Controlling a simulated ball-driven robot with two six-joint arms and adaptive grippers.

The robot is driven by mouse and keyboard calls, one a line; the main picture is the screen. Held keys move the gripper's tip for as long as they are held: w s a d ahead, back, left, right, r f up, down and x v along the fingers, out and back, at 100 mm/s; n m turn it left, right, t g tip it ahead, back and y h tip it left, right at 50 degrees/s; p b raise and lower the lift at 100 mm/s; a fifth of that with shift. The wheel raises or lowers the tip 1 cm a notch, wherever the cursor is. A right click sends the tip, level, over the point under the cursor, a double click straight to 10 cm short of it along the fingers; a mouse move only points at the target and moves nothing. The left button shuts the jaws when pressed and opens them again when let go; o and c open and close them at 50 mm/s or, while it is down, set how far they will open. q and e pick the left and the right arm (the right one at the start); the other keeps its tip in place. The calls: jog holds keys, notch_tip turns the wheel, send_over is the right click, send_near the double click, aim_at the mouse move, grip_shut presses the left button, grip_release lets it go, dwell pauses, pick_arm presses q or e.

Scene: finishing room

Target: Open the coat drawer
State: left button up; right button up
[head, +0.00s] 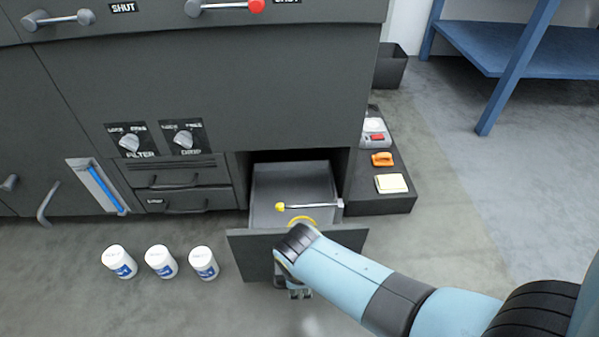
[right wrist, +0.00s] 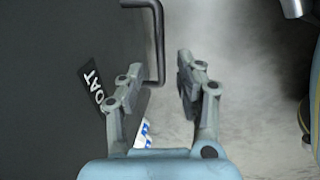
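The coat drawer (head: 249,256) is pulled out from the dark cabinet, and its inside shows in the head view. In the right wrist view its dark front carries a label (right wrist: 92,85) reading "COAT". My right gripper (head: 299,293) is low at the drawer's front, mostly hidden by my arm in the head view. In the right wrist view its fingers (right wrist: 158,80) are apart, with the end of the dark bar handle (right wrist: 159,45) in the gap between them. I cannot tell whether they touch the handle. My left gripper is out of view.
A rod with a yellow knob (head: 279,206) and a yellow ring lie in the drawer. White bottles (head: 161,262) stand on the floor to the left. A low dark platform (head: 385,206) with small items is at the right. A blue table (head: 520,45) stands far right.

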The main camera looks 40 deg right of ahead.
jog(key=shift+s+a+r, duration=0.1)
jog(key=shift+s+r, duration=0.05)
jog(key=shift+r, duration=0.6)
jog(key=shift+s+a+r, duration=0.1)
jog(key=shift+r, duration=0.6)
